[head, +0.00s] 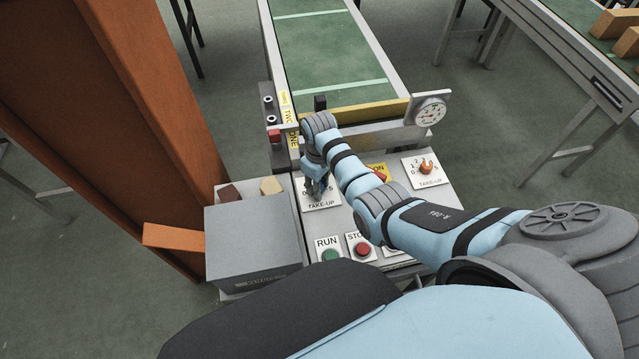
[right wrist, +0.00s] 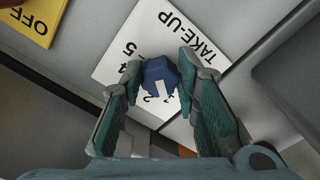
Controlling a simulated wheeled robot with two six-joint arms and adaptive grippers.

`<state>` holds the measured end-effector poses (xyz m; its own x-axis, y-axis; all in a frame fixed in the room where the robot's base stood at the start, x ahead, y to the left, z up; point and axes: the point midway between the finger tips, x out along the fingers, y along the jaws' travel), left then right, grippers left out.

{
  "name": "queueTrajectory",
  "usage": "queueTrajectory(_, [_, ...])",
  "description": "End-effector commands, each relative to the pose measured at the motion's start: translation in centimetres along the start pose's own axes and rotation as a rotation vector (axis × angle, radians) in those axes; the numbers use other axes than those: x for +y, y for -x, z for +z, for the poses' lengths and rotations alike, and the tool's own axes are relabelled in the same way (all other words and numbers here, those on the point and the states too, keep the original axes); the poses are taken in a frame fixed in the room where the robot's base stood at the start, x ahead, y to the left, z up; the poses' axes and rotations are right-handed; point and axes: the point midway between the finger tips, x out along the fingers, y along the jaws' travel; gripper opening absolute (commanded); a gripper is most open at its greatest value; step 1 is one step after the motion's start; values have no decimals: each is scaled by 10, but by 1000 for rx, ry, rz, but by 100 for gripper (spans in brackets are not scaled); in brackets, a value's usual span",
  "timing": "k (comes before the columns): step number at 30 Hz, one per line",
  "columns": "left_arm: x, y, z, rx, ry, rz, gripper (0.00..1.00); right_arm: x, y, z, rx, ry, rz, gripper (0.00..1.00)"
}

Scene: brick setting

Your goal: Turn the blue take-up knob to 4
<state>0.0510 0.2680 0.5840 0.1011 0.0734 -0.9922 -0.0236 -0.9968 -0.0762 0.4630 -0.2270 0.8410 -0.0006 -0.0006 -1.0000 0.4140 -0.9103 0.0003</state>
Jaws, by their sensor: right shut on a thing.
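The blue take-up knob (right wrist: 160,75) sits on a white plate (right wrist: 150,30) marked TAKE-UP with numbers around it. Its white mark points toward the lower numbers, around 1 or 2; the exact reading is unclear. My right gripper (right wrist: 162,82) is shut on the knob, with a finger on each side. In the head view my right gripper (head: 316,190) reaches down onto the TAKE-UP plate (head: 322,205) and hides the knob. My left gripper is not in view.
An orange knob (head: 426,167) on a numbered plate is to the right. The green RUN button (head: 330,255) and red STOP button (head: 362,249) are nearer. A grey box (head: 253,240) stands left of the panel, and a conveyor (head: 325,50) runs behind it.

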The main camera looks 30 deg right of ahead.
Motion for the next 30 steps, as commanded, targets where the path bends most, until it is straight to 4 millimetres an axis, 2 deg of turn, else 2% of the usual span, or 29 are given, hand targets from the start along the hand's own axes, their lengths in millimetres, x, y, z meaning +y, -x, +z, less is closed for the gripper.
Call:
queueTrajectory(8, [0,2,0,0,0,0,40,-1,1,-1,4,-22,0,1])
queueTrajectory(14, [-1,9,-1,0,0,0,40,-1,2,-2,3,-102,-1,1])
queueTrajectory(30, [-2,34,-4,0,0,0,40,-3,2,-2,3,-567,-2,1])
